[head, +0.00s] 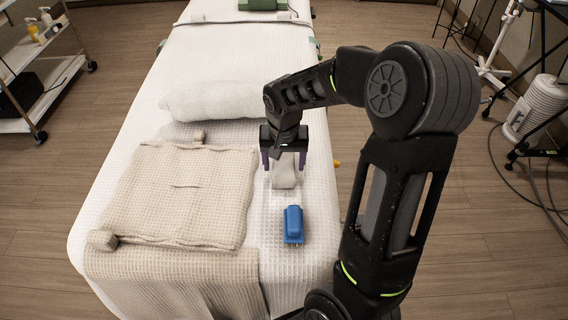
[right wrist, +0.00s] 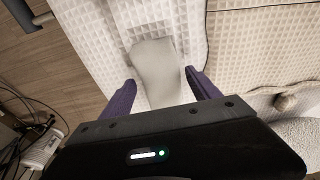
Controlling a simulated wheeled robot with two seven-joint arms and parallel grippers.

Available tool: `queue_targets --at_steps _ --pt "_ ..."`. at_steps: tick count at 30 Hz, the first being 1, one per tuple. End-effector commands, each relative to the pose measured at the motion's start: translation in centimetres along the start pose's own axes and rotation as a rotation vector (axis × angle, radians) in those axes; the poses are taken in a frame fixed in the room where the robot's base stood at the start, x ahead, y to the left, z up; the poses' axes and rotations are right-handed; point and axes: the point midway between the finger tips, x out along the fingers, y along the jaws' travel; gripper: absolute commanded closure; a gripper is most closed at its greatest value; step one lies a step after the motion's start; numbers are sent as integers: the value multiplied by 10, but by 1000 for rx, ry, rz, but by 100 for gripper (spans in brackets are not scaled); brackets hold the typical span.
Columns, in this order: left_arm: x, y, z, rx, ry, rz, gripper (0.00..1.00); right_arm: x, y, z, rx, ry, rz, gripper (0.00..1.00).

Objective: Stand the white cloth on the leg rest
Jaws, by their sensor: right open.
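The white cloth (head: 285,178) looks like a pale, tapered folded piece on the right side of the white-covered bed. It also shows in the right wrist view (right wrist: 155,72), beyond and between my fingers. My right gripper (head: 284,162) is open, with its purple fingers on either side of the cloth's far end in the head view. In the right wrist view the fingers (right wrist: 162,92) are apart, and I see no clear contact. The cloth's underside is hidden. The bed section under it (head: 264,262) may be the leg rest; I cannot tell for sure. My left gripper is out of view.
A blue block-like item (head: 293,224) lies nearer than the cloth. A beige waffle towel (head: 185,190) lies flat to the left, with small rolled pieces at its edges. A white pillow (head: 220,100) lies beyond it. The bed's right edge is close to the cloth.

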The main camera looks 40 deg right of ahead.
Motion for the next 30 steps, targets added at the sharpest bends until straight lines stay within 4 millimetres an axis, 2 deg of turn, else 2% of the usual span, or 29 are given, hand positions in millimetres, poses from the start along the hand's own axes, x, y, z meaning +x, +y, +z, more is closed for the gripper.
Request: queue_targets --at_steps 9,15,21,30 --pt "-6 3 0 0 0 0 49 -64 0 -1 1 4 -3 29" --pt "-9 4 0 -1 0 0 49 -98 0 -1 0 3 -2 29" --pt "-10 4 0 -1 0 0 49 -109 0 0 0 0 0 29" --pt "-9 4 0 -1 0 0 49 -109 0 0 0 0 0 29"
